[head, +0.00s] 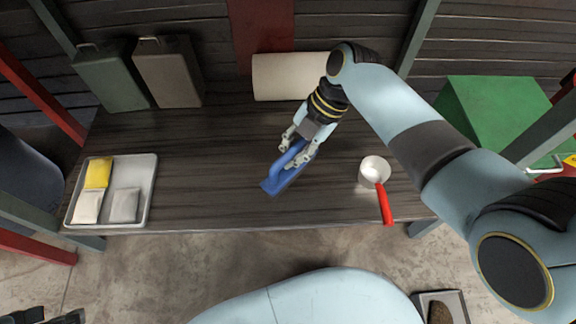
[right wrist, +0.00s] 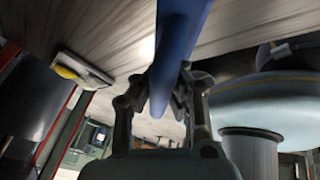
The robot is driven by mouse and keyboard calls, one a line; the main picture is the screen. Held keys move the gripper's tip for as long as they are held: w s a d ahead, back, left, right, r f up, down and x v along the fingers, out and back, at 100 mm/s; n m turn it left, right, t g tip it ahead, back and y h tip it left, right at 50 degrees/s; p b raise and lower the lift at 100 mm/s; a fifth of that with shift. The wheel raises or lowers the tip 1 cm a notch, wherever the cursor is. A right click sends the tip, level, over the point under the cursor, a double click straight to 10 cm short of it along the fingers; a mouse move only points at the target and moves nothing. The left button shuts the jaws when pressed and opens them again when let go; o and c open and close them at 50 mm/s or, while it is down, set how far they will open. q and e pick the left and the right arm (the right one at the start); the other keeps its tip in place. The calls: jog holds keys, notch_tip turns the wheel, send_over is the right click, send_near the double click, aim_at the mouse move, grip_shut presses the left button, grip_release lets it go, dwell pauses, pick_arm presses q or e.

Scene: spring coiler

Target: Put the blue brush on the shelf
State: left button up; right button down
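The blue brush (head: 284,178) is at the middle of the dark wooden table (head: 220,190), near its front half. My right gripper (head: 297,152) reaches down over it with a finger on each side of its handle. In the right wrist view the blue handle (right wrist: 175,50) runs between the fingers (right wrist: 163,90), which close against it. I cannot tell whether the brush touches the table. A dark part at the bottom left corner of the head view may be my left gripper (head: 45,316); its fingers are not clear. I cannot make out a shelf for certain.
A white pot with a red handle (head: 374,170) stands right of the brush. A tray (head: 150,190) with yellow, white and grey packets is at the left. The table between tray and brush is clear.

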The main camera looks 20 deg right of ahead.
jog(key=shift+s+a+f, duration=0.15)
jog(key=shift+a+f, duration=0.1)
jog(key=shift+a, duration=0.05)
jog(key=shift+f, duration=0.2)
notch_tip(320, 180, down, 3)
jog(key=shift+s+r+b, duration=0.1)
jog(key=shift+b, duration=1.15)
pick_arm(q)
jog(key=shift+w+d+f+t, duration=0.1)
jog(key=shift+w+f+t, duration=0.65)
jog(key=shift+f, duration=0.2)
jog(key=shift+w+d+f+t, duration=0.1)
jog(key=shift+w+f+t, duration=0.5)
jog(key=shift+f+t, duration=0.3)
pick_arm(e)
jog(key=shift+f, duration=0.3)
jog(key=c, duration=2)
grip_release()
jog(key=shift+f, duration=0.15)
jog(key=o, duration=0.5)
